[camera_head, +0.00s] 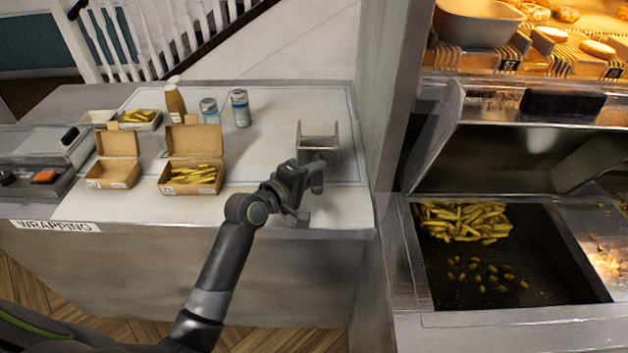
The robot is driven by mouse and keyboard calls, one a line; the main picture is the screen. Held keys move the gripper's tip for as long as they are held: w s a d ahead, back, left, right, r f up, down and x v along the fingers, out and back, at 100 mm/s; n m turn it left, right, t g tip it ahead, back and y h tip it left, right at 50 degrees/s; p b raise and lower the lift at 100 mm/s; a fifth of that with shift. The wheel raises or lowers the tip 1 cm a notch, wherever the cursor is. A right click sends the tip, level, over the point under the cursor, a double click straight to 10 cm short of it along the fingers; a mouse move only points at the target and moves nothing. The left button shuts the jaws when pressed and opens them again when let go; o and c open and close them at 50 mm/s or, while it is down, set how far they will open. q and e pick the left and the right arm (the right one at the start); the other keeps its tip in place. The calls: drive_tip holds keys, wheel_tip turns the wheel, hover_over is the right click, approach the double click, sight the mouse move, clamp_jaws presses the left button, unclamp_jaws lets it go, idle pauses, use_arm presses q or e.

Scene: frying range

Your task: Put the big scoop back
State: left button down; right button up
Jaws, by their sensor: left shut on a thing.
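The big scoop (318,146) is a grey metal scoop with raised sides, at the right end of the white wrapping counter (255,195). My left gripper (312,178) is shut on it at its near side, where the gripper hides the handle. I cannot tell whether the scoop touches the counter or is held just above it. My right gripper is not in view.
Open cartons, one empty (112,178) and one with chips (190,184), stand left. A grey pillar (391,110) separates the counter from the chip bin (540,262) at right.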

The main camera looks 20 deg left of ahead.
use_arm(q)
wheel_tip(320, 180, down, 2)
drive_tip(key=shift+f, duration=0.2)
drive_tip(key=c, duration=1.2)
unclamp_jaws()
drive_tip(key=shift+f, duration=0.15)
